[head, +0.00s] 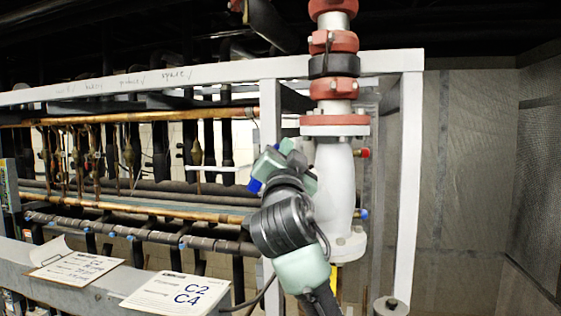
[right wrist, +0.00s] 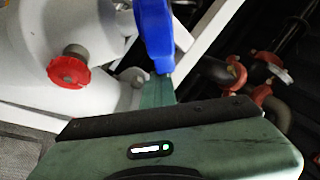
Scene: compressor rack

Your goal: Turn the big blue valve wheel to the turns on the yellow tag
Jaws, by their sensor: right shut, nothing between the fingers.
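The big blue valve wheel (head: 255,185) is mostly hidden behind my right gripper (head: 273,165) in the head view; only a small blue patch shows. In the right wrist view a blue curved part of the wheel (right wrist: 155,36) rises just beyond the green fingers (right wrist: 160,90). The fingers are shut with nothing between them, and their tip meets the wheel's lower end in the picture; I cannot tell if they touch. A yellow patch, perhaps the tag (head: 335,278), shows beside my right arm, too small to read. My left gripper is not in view.
A white valve body and pipe (head: 335,185) with red couplings (head: 333,88) stands right of my gripper. A small red knob (right wrist: 68,72) sticks out nearby. White frame posts (head: 409,180) and copper pipes surround it. Paper sheets (head: 176,294) lie on the front ledge.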

